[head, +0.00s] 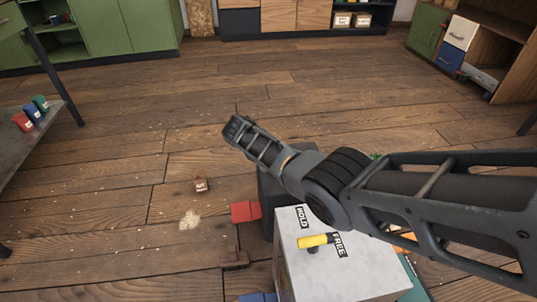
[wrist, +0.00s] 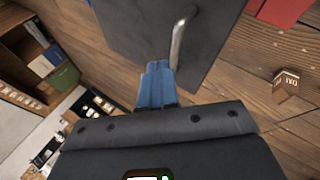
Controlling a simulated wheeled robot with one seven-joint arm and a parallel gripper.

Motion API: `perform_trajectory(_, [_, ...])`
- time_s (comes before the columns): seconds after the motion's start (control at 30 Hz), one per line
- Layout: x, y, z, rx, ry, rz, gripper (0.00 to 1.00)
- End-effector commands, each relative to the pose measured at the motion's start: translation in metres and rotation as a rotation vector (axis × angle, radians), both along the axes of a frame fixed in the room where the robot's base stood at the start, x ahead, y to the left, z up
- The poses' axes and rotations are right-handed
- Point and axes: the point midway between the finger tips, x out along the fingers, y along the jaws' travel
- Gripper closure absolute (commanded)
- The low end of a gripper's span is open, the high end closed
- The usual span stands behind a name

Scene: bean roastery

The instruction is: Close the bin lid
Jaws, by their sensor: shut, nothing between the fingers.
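A dark grey panel (wrist: 135,30) with a bent metal bar handle (wrist: 179,42) fills the top of the wrist view. It looks like the bin lid, but its hinge and opening are out of sight. A dark grey body (head: 270,195) shows in the head view, partly hidden behind my arm. My gripper (wrist: 157,68) has blue fingers, shut and empty, close to the panel and just left of the handle's lower end. I cannot tell whether they touch it. In the head view the fingers cannot be made out at the arm's end.
A pale box (head: 325,275) with a yellow lever (head: 313,240) and HOLD and FREE labels stands under my arm. A red block (head: 245,211) and a small brown box (head: 200,185) lie on the floor. A table (head: 30,140) stands left. The floor beyond is clear.

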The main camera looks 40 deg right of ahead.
Motion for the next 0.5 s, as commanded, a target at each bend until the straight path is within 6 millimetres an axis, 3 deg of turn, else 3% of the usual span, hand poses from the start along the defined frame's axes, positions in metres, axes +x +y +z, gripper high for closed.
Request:
perform_trajectory(0.03, [0.001, -0.002, 0.017, -0.001, -0.005, 0.000, 1.00])
perform_trajectory(0.07, [0.002, -0.003, 0.022, -0.001, -0.008, 0.001, 1.00])
perform_trajectory(0.3, [0.005, 0.040, 0.056, -0.004, -0.011, 0.008, 1.00])
perform_trajectory(0.5, [0.006, 0.063, 0.075, -0.005, -0.012, 0.006, 1.00])
